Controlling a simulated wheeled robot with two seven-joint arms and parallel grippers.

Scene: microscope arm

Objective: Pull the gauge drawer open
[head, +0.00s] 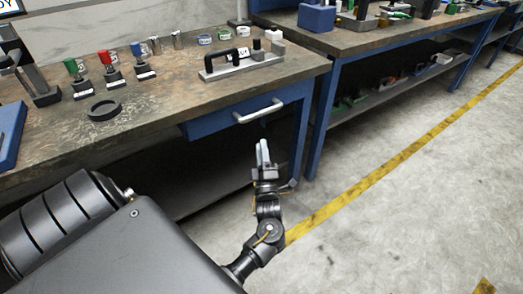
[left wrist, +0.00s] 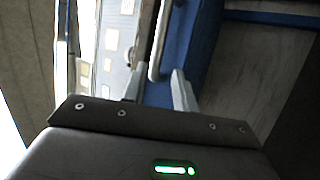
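The blue drawer (head: 215,125) is under the bench top at its right end, with a pale metal bar handle (head: 258,112) across its front. In the head view its front sits close under the bench edge, with no inside visible. My left gripper (head: 262,152) is just in front of and below the handle, fingers pointing at the drawer. In the left wrist view the handle (left wrist: 158,45) is ahead of the two fingertips (left wrist: 157,82), which are apart with nothing visibly held between them. Whether they touch the handle is unclear. My right gripper is not visible.
The bench top (head: 150,115) holds a black-handled metal fixture (head: 240,65), a black ring (head: 104,110) and several colored-knob tools. A blue bench leg (head: 302,135) stands right of the drawer. A second bench (head: 375,38) is at the back right. The floor before the drawer is clear.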

